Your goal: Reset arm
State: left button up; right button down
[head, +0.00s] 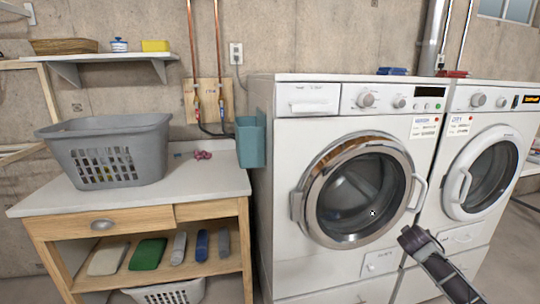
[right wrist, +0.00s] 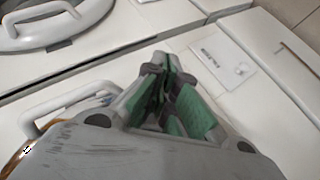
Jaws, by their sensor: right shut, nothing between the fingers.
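My right arm comes in from the lower right in the head view, and its dark gripper end (head: 415,240) is in front of the lower right part of the white washing machine (head: 290,215). In the right wrist view my right gripper (right wrist: 168,85), with green finger pads, is shut and empty. Behind it are the white machine front and a small flap with printed letters (right wrist: 222,62). I cannot tell how far the fingers are from the machine front. My left gripper is not in view.
A second white machine (head: 485,180) stands at the right. The washer's round door (head: 360,190) looks shut, with a handle (head: 417,192) sticking out. A wooden table (head: 190,192) at the left bears a grey basket (head: 105,150). A teal bin (head: 250,142) hangs beside the washer.

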jog(key=s+a+f+g+y, duration=0.1)
jog(key=s+a+f+y, duration=0.1)
jog(key=s+a+f, duration=0.55)
jog(key=s+a+f+y, duration=0.2)
jog(key=a+f, duration=0.2)
jog(key=a, duration=0.7)
jog(key=s+a+f+g+y, duration=0.1)
jog(key=s+a+f+y, duration=0.3)
jog(key=a, duration=0.5)
pick_arm(q)
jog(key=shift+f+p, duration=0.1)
jog(key=shift+p, duration=0.35)
pick_arm(e)
jog(key=s+a+f+g, duration=0.1)
jog(key=s+a+f, duration=0.2)
jog(key=s+f, duration=0.2)
jog(key=s+a+f+g, duration=0.2)
jog(key=s+a+f, duration=0.2)
jog(key=s, duration=0.7)
jog(key=s+a+f+m+g, duration=0.1)
jog(key=s+a+f, duration=0.2)
jog(key=s+f, duration=0.4)
jog(key=shift+s+a+f+g+y, duration=0.2)
jog(key=shift+s+f+g+y, duration=0.15)
jog(key=shift+s, duration=0.45)
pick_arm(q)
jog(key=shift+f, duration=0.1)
